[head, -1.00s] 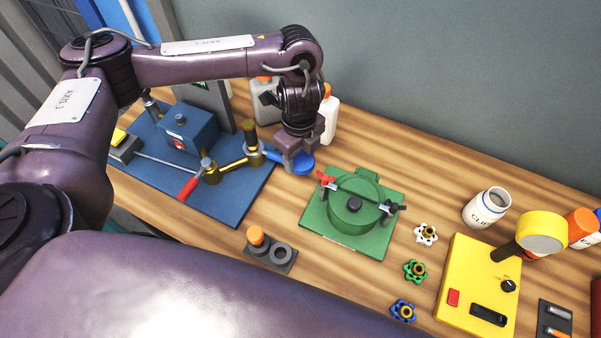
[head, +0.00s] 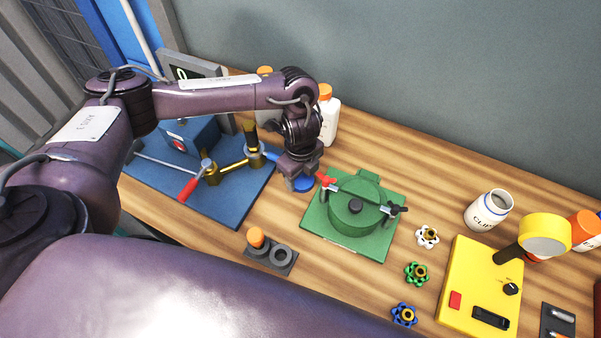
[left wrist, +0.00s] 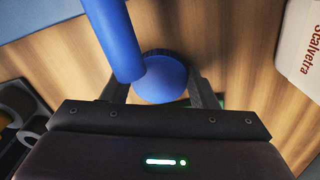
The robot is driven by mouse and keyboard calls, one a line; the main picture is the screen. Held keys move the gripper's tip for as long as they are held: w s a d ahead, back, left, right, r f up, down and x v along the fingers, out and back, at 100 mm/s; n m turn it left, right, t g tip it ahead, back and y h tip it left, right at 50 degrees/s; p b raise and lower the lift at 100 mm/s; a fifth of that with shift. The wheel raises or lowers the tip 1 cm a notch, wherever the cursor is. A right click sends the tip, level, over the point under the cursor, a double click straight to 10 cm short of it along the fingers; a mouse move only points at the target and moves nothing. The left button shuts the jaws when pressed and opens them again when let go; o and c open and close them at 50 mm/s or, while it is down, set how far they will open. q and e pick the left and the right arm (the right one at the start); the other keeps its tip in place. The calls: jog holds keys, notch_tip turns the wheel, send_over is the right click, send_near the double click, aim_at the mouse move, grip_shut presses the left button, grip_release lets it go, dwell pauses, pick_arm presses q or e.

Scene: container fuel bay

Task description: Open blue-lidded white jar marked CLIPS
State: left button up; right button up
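The white jar marked CLIPS (head: 488,210) stands upright at the right of the bench. Its mouth is open and bare, with no lid on it. A round blue lid (head: 304,184) is at the fingertips of my left gripper (head: 299,180), low over the bench between the blue plate and the green hatch. In the left wrist view the lid (left wrist: 162,80) sits between the two fingers (left wrist: 160,90), which look closed against its sides. Whether the lid touches the bench is hard to tell. My right gripper is not in view.
The green hatch (head: 375,235) with red and black clamps is just right of the gripper. A blue-handled brass valve (head: 233,167) is close on its left. Orange-capped white bottles (head: 328,118) stand behind. A yellow panel (head: 465,275) stands in front of the jar.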

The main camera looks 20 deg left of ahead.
aim_at(301, 177)
pick_arm(q)
jog(key=o, duration=0.5)
jog(key=shift+c, duration=0.2)
notch_tip(301, 177, up, 12)
jog(key=shift+r+p, duration=0.15)
jog(key=shift+p, duration=0.2)
